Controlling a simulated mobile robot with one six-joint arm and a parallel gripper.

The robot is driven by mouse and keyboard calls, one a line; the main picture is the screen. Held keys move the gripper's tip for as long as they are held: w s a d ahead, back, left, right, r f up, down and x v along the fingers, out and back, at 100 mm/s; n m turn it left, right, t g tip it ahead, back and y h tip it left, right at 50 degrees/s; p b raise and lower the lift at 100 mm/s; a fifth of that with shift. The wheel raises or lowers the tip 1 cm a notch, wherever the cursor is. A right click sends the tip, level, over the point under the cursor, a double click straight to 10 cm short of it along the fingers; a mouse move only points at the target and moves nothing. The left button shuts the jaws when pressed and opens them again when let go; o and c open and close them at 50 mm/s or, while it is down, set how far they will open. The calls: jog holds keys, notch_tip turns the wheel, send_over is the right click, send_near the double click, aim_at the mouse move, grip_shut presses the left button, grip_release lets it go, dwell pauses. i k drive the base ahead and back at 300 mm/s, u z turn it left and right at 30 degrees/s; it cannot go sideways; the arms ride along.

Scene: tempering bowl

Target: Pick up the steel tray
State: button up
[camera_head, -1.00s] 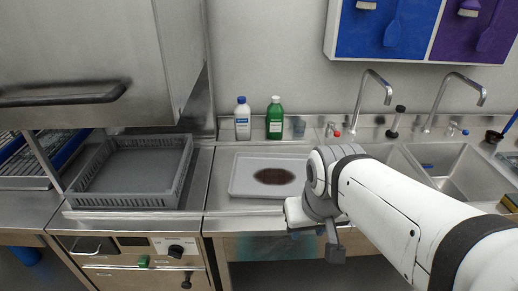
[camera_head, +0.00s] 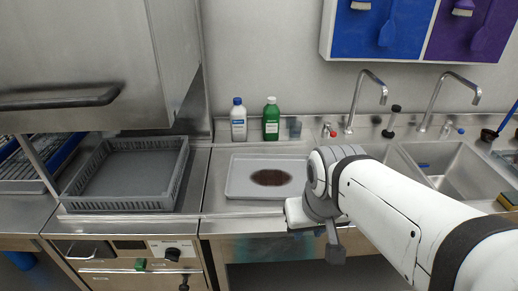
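The steel tray (camera_head: 238,180) lies flat on the steel counter, left of my arm, with a dark brown stain (camera_head: 271,177) on its surface. Its right edge is close to or partly behind my arm's wrist. My gripper (camera_head: 333,252) shows only in part, at the front edge of the counter, to the right of and nearer than the tray. It appears apart from the tray. Its fingers cannot be made out clearly, so its opening is unclear.
A grey rack basket (camera_head: 175,190) sits left of the tray. A white bottle (camera_head: 238,123), a green bottle (camera_head: 271,121) and a small grey cup (camera_head: 295,128) stand behind it. Taps (camera_head: 368,95) and sinks (camera_head: 445,170) are at the right. A steel hood machine (camera_head: 80,60) stands at the left.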

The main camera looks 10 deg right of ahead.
aim_at(250, 176)
jog(key=z, duration=3.1)
jog(key=k, duration=1.9)
jog(key=u, duration=0.8)
jog(key=i, duration=1)
jog(key=u, duration=0.05)
